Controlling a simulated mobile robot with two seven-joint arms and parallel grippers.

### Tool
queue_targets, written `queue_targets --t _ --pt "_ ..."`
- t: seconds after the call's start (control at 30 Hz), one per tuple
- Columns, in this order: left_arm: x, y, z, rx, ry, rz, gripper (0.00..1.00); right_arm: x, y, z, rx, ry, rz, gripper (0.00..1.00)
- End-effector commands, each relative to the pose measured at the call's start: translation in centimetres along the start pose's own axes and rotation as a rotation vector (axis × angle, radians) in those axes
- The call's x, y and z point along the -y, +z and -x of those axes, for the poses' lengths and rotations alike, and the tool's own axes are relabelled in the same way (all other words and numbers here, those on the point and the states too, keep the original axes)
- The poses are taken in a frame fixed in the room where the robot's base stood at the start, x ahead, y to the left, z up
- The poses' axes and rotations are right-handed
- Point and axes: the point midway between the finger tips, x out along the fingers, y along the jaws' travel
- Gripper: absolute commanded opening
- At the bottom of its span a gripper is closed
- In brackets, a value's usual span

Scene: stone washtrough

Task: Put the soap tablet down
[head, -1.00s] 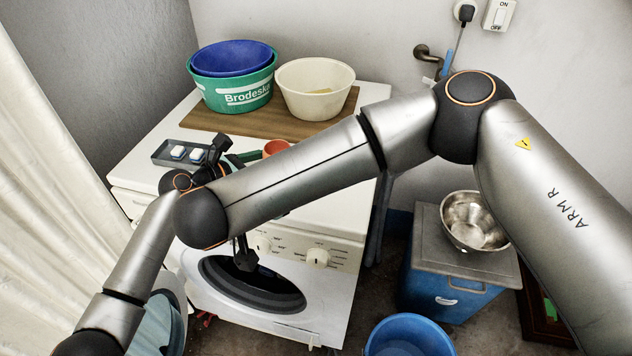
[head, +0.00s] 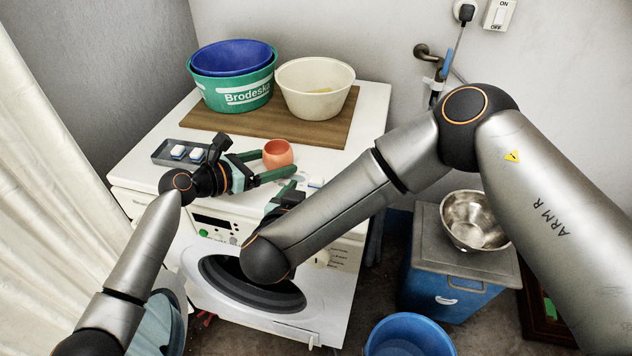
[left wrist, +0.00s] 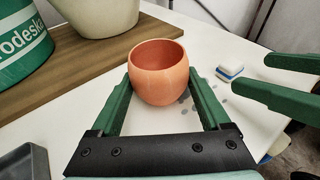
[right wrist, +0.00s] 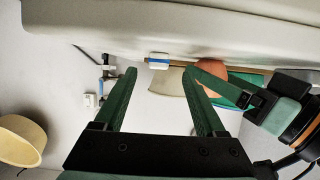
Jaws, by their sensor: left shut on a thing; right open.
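A white-and-blue soap tablet (head: 316,183) lies on the white washing-machine top near its front right edge. It also shows in the left wrist view (left wrist: 230,72) and in the right wrist view (right wrist: 158,60). My right gripper (right wrist: 160,73) is open and empty, its fingertips just short of the tablet, which appears between them in its wrist view. My left gripper (head: 278,164) is shut on an orange round cup (head: 278,153), a finger on each side, upright at the machine top. My right arm hides part of the machine's front.
A grey tray (head: 163,154) with two similar tablets (head: 178,152) is left of my left gripper. Behind stand a green Brodeska tub (head: 240,98), blue basin (head: 232,57) and cream bowl (head: 316,88) on a wooden board (head: 200,119). The right part of the machine top (head: 370,120) is clear.

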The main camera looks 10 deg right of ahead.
Motion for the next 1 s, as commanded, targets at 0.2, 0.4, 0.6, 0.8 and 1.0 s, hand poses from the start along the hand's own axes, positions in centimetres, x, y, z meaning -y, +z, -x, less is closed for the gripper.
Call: queue_targets --t 0.2,0.4,0.6,0.8,1.0 --pt "0.0 0.0 0.0 0.0 0.0 0.0 0.49 -0.3 0.1 -3.3 -0.001 0.004 -0.001 0.72" --pt "0.0 0.0 0.0 0.0 0.0 0.0 0.49 -0.2 0.0 -4.2 -0.001 0.001 0.0 0.72" --pt "0.0 0.0 0.0 0.0 0.0 0.0 0.49 -0.2 0.0 -4.1 -0.001 0.001 0.0 0.66" --pt "0.0 0.0 0.0 0.0 0.0 0.0 0.49 -0.2 0.0 -4.1 -0.001 0.001 0.0 0.43" --pt "0.0 0.0 0.0 0.0 0.0 0.0 0.49 -0.2 0.0 -4.1 -0.001 0.001 0.0 0.21"
